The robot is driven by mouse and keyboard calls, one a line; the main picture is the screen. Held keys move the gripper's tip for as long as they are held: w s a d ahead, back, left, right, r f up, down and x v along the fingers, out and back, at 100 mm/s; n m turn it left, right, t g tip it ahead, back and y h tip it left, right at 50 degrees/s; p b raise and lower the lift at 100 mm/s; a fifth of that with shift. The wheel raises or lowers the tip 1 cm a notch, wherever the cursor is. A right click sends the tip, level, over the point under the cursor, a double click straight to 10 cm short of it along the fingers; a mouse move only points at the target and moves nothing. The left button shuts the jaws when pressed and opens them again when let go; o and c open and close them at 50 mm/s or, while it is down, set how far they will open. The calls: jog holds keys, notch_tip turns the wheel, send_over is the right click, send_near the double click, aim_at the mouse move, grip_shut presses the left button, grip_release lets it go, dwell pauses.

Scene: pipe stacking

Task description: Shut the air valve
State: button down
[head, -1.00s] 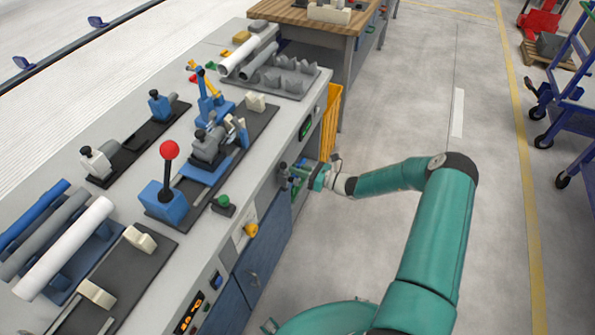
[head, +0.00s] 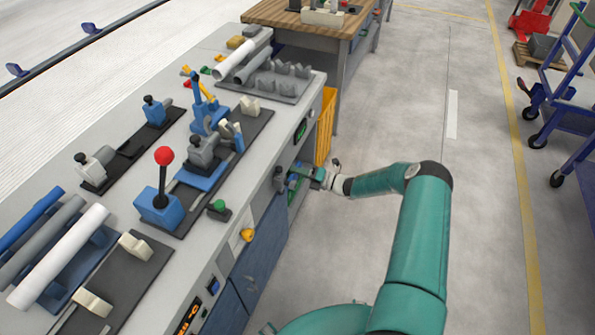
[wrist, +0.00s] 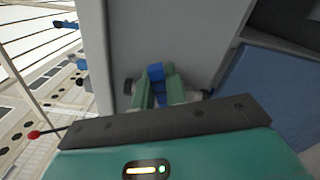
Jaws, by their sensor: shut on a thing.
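The air valve (head: 279,176) sits on the front face of the workbench, dark and small in the head view. My gripper (head: 298,178) reaches it from the right, at the bench side. In the wrist view, my gripper (wrist: 157,90) has its two green fingers on either side of a blue handle (wrist: 155,72) and is shut on it. Dark round parts of the valve fitting show beside both fingers. The fingers hide much of the handle, so its exact angle is hard to tell.
A red-knobbed lever (head: 164,156) and a green button (head: 218,206) are on the bench top. A yellow knob (head: 248,235) is on the front panel. A yellow bin (head: 326,125) stands just beyond my gripper.

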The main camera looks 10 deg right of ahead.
jog(key=shift+w+d+f+m, duration=0.1)
jog(key=shift+f+m, duration=0.5)
jog(key=shift+m, duration=0.55)
jog(key=shift+w+d+f+m, duration=0.1)
jog(key=shift+f+m, duration=0.45)
jog(key=shift+m, duration=0.6)
jog(key=c, duration=1.4)
grip_release()
jog(key=shift+c, duration=0.2)
jog(key=v, duration=1.3)
jog(key=shift+s+d, duration=0.3)
